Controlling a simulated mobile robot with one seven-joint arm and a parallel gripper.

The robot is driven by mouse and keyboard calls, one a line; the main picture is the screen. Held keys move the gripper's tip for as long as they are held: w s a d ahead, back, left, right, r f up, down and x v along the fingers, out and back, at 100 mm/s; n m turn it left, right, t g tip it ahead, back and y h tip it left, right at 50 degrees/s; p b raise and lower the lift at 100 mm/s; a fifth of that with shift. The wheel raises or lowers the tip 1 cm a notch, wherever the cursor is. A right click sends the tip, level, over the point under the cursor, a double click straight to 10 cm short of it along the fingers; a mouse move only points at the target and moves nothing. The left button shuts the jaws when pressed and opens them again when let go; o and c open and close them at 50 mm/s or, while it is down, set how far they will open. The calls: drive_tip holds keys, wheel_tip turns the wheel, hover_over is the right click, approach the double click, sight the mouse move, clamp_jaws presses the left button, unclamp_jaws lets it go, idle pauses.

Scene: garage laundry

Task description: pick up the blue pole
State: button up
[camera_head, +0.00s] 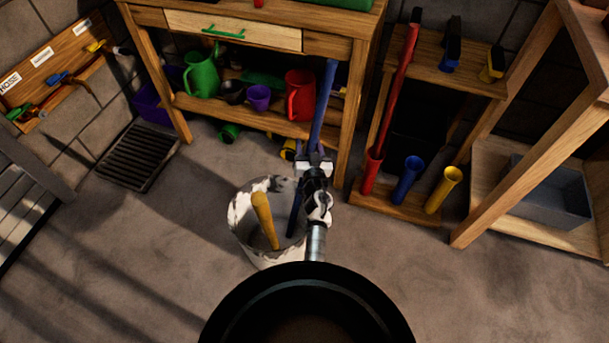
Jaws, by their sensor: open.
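The blue pole (323,105) stands tilted in a white, dark-stained bucket (240,225), its lower end inside and its upper part leaning up and right in front of the wooden workbench. A yellow pole (263,218) leans in the same bucket. My gripper (314,155) is open, at the middle of the blue pole just above the bucket's right rim. It overlaps the pole in the picture and hides part of it. I cannot tell whether the pole is between the fingers or touching them.
The workbench (345,45) holds green, red and purple vessels on its lower shelf. A wooden rack (425,205) at right has red, blue and yellow holders, with a red pole (393,90) in the red one. A floor grate (138,157) lies left.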

clamp_jaws()
idle(0.3)
drive_tip(key=shift+r, duration=0.1)
wheel_tip(320, 180, up, 20)
drive_tip(key=p, duration=1.8)
wheel_tip(320, 180, up, 13)
drive_tip(key=w+d+p, duration=0.2)
drive_tip(key=p, duration=0.4)
drive_tip(key=shift+d+r, duration=0.15)
drive_tip(key=shift+r, duration=0.05)
